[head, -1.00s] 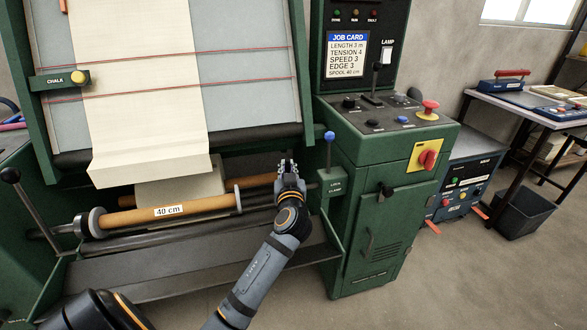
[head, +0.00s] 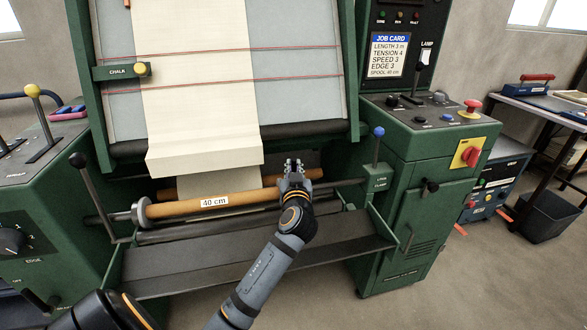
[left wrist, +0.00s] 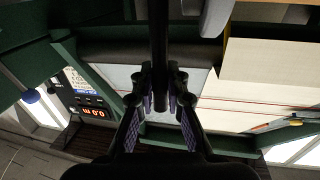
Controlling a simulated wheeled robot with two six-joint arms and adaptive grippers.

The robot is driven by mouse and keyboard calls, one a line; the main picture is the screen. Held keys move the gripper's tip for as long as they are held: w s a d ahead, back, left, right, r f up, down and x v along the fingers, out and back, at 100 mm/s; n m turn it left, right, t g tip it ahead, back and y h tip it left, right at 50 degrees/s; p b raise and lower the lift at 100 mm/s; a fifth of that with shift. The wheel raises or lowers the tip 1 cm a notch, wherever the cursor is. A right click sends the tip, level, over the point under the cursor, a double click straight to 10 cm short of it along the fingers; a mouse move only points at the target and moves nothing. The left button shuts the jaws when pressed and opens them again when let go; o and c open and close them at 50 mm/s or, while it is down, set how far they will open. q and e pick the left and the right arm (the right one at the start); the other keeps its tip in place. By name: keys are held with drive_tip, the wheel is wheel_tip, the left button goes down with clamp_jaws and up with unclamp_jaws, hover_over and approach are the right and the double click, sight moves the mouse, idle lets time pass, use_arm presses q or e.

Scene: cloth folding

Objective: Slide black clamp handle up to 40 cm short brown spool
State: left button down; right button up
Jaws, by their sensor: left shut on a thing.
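The short brown spool (head: 240,203), with a white "40 cm" label, lies across the front of the green machine. A grey disc (head: 141,211) stands at its left end. My left gripper (head: 293,163) is at the right end of the spool, and its wrist hides that end. In the left wrist view the fingers (left wrist: 160,88) are shut around a dark upright bar, the black clamp handle (left wrist: 158,40). The head view hides the handle behind the gripper. My right gripper is not in view.
Another brown roll (head: 313,174) lies behind the spool. Cream cloth (head: 205,110) hangs above. A blue-knobbed lock clamp lever (head: 378,148) stands right of the gripper, and a black-knobbed lever (head: 78,160) stands at left. A dark sloping tray (head: 180,269) lies below.

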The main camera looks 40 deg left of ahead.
use_arm(q)
drive_tip(key=c, duration=1.4)
unclamp_jaws()
drive_tip(key=shift+s+f, duration=0.1)
drive_tip(key=shift+s, duration=0.05)
drive_tip(key=shift+o, duration=0.3)
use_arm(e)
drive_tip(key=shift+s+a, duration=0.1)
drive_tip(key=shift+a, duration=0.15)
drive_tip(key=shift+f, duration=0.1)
use_arm(q)
drive_tip(key=v, duration=0.7)
drive_tip(key=shift+d, duration=0.15)
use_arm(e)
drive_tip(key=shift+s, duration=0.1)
use_arm(q)
drive_tip(key=shift+s, duration=0.15)
